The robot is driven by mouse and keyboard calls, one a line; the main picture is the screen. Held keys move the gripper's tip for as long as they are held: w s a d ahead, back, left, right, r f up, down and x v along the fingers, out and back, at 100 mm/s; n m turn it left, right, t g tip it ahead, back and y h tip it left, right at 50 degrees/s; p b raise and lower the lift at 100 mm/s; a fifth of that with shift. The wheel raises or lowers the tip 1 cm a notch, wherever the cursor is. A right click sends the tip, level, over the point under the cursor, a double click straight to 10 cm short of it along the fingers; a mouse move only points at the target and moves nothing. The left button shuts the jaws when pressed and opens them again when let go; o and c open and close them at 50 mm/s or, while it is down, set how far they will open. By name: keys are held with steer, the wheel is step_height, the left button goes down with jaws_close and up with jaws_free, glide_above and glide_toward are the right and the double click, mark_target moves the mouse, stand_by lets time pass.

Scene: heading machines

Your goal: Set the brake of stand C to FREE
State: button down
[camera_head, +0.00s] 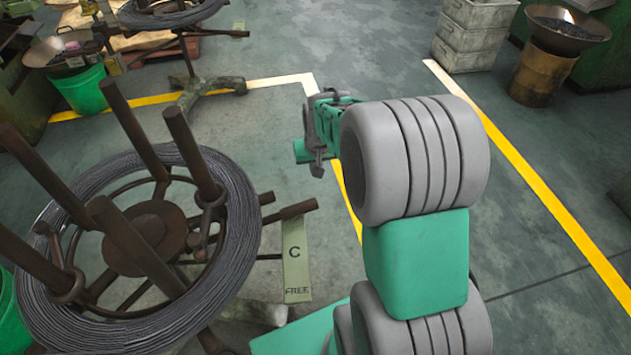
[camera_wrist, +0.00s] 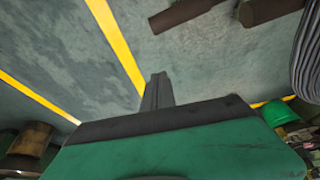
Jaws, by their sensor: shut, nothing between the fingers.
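Stand C is the rusty reel stand at the left of the head view, with a thick grey wire coil (camera_head: 238,215) around its upright posts. A pale green plate (camera_head: 297,268) marked "C" and "FREE" sits at its right side. Two brown rods, a longer one (camera_head: 290,212) and a shorter one (camera_head: 267,198), stick out toward the plate. I cannot tell which is the brake lever or its setting. My gripper (camera_head: 318,168) is shut and empty, beyond and above the rods' ends, apart from them. Its closed fingers (camera_wrist: 157,80) show in the wrist view, with two brown rod ends (camera_wrist: 185,12) at the top.
Another reel stand (camera_head: 190,85) is at the back left, beside a green bucket (camera_head: 82,90). Grey crates (camera_head: 470,40) and a rusty barrel (camera_head: 540,75) stand at the back right.

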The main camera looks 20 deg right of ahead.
steer(key=shift+f, duration=0.15)
step_height(320, 180, down, 10)
steer(key=b, duration=0.4)
steer(key=shift+s, duration=0.2)
steer(key=shift+a, duration=0.1)
